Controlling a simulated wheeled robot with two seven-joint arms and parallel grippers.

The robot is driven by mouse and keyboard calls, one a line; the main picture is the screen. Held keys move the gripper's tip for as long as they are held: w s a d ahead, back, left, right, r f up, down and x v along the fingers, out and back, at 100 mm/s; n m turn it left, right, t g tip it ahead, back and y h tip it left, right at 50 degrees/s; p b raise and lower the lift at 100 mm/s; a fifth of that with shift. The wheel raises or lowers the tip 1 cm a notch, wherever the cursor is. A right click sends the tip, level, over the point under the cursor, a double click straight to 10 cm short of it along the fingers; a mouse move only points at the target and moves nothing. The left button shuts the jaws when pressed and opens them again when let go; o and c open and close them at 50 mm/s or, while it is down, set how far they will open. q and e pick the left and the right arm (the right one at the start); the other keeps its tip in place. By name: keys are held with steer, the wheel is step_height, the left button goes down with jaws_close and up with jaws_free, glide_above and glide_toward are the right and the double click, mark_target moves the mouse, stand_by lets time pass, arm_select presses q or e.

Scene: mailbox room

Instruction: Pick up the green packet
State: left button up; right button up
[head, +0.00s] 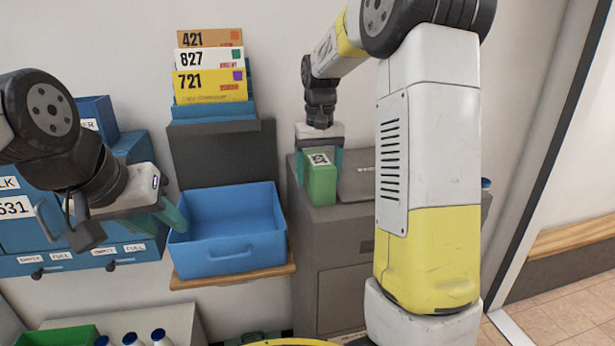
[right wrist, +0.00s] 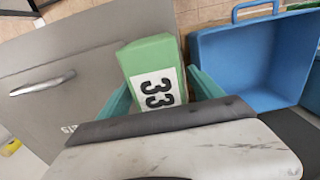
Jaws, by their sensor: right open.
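The green packet (head: 320,186) stands on top of the grey cabinet (head: 338,213) in the head view. In the right wrist view the green packet (right wrist: 150,58) shows a white label with "33". My right gripper (head: 319,170) is above the packet, with one teal finger on each side of it. The right wrist view shows these fingers (right wrist: 160,88) spread and open around the packet; contact is not clear. My left gripper (head: 172,212) is at the left, beside the blue bin, away from the packet. Its opening cannot be made out.
An empty blue bin (head: 228,262) sits on a wooden shelf (head: 240,277) left of the cabinet. Numbered envelopes (head: 209,84) stand in a holder behind it. Blue mailboxes (head: 30,235) are at the left. A green crate (head: 70,337) and several bottles (head: 131,340) are below.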

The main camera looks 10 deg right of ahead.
steer(key=shift+c, duration=0.2)
jaws_close()
steer(key=shift+r, duration=0.1)
